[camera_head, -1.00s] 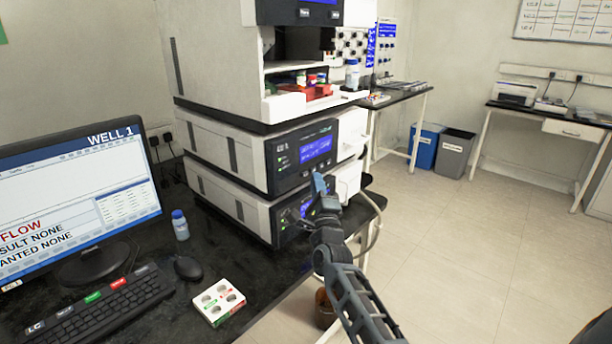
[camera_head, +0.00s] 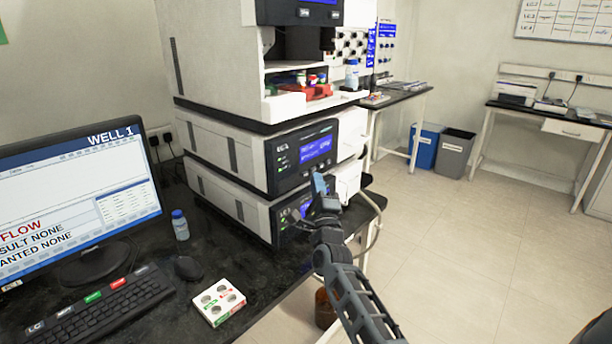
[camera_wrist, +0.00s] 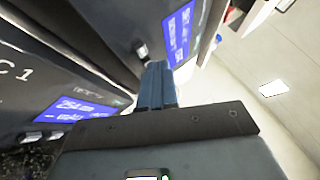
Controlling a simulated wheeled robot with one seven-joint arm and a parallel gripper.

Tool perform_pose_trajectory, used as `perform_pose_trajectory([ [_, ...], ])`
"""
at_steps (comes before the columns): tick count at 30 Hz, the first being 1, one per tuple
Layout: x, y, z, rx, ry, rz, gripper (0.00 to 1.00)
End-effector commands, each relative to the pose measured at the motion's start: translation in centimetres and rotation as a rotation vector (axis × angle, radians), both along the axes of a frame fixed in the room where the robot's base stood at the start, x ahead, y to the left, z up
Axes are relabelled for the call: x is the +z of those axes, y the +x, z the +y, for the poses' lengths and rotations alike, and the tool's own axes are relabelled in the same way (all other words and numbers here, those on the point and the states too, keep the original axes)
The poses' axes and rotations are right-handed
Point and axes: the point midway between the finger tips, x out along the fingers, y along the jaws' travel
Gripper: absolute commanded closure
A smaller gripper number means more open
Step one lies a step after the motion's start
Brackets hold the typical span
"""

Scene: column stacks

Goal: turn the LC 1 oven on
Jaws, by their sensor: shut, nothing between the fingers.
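Two stacked white instrument units with dark fronts stand on the bench. The upper unit (camera_head: 291,162) has a lit blue display (camera_head: 315,148). The lower unit (camera_head: 278,220) has a lit display partly hidden by my gripper. In the wrist view, the lower-left panel (camera_wrist: 25,90) carries a label ending "C 1" and a lit blue display (camera_wrist: 80,108). The other panel (camera_wrist: 130,20) has a blue display and a small pale knob or button (camera_wrist: 142,50). My gripper (camera_head: 318,183) is shut and empty, its blue fingertips (camera_wrist: 157,68) close to that button. I cannot tell whether they touch.
Open floor (camera_head: 450,250) lies to the right. A brown jar (camera_head: 325,310) is below the bench edge.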

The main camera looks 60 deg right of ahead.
Motion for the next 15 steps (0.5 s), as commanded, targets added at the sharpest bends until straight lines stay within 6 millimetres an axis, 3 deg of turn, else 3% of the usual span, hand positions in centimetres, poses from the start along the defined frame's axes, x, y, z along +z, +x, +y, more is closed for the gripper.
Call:
perform_pose_trajectory([
  [15, 0.05, 0.81, -0.24, 0.0, 0.0, 0.0, 1.0],
])
